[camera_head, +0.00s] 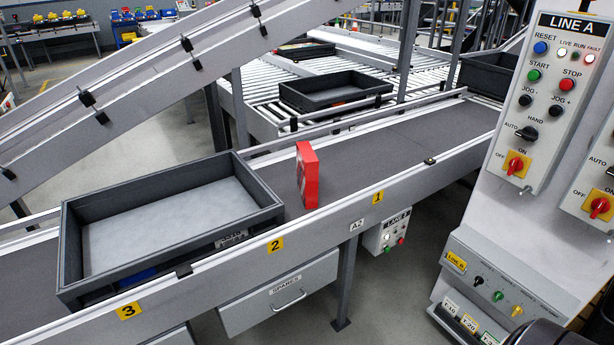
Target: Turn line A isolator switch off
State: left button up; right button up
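The LINE A panel (549,95) is a pale control box on the upper right, mounted on a larger grey-white cabinet. Its isolator switch (515,165) is a red rotary handle on a yellow plate at the panel's lower end. ON is printed above the plate and OFF to its left. The handle looks roughly upright, toward ON, but it is small in the picture. Neither of my grippers shows, so nothing is touching the switch.
A second red-and-yellow switch (599,206) sits on a neighbouring panel at the right edge. Below are a LINE B box (480,290) with small coloured knobs. A conveyor (400,150) carries a grey tray (270,212) and a red box (308,175). A dark rounded shape shows bottom right.

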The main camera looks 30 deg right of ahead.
aim_at(516, 164)
jog(key=z, duration=2.3)
